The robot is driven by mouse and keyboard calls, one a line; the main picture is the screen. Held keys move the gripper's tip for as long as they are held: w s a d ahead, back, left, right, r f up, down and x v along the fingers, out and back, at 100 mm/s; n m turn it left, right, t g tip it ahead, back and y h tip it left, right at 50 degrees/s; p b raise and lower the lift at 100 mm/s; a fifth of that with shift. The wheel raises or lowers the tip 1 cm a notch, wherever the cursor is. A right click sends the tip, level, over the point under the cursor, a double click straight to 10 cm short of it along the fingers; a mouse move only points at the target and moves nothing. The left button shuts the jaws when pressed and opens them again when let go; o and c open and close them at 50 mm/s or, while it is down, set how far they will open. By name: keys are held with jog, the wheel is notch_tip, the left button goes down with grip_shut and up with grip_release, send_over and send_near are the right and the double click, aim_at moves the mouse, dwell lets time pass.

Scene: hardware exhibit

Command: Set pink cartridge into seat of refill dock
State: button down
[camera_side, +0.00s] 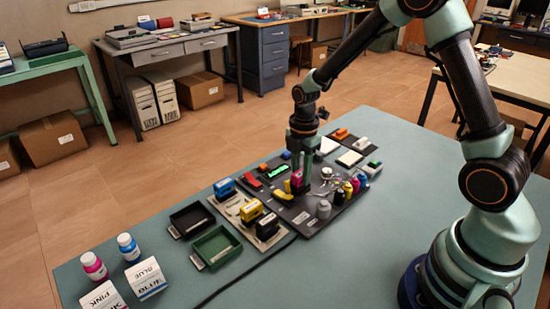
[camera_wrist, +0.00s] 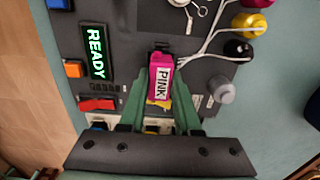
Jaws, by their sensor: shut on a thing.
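The pink cartridge (camera_wrist: 161,72), with a white PINK label, is between the two green fingers of my gripper (camera_wrist: 160,88) in the wrist view. My gripper is shut on it. In the side view the gripper (camera_side: 300,172) is over the refill dock (camera_side: 305,217), a dark board, and a bit of the pink cartridge (camera_side: 297,178) shows. In the wrist view the dock (camera_wrist: 125,60) has a green READY display (camera_wrist: 96,53). The seat is hidden under the cartridge and fingers, so I cannot tell whether the cartridge is in it.
A red switch (camera_wrist: 97,104) and a grey knob (camera_wrist: 223,93) flank the gripper. Wires run to yellow and black bottles (camera_wrist: 238,48) at right. Left of the dock are a black tray (camera_side: 192,220), a green tray (camera_side: 216,248) and boxy cartridges (camera_side: 251,210).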

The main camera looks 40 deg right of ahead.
jog(key=shift+f, duration=0.35)
dwell(0.3)
jog(key=shift+c, duration=0.7)
grip_release()
jog(key=shift+r, duration=3.75)
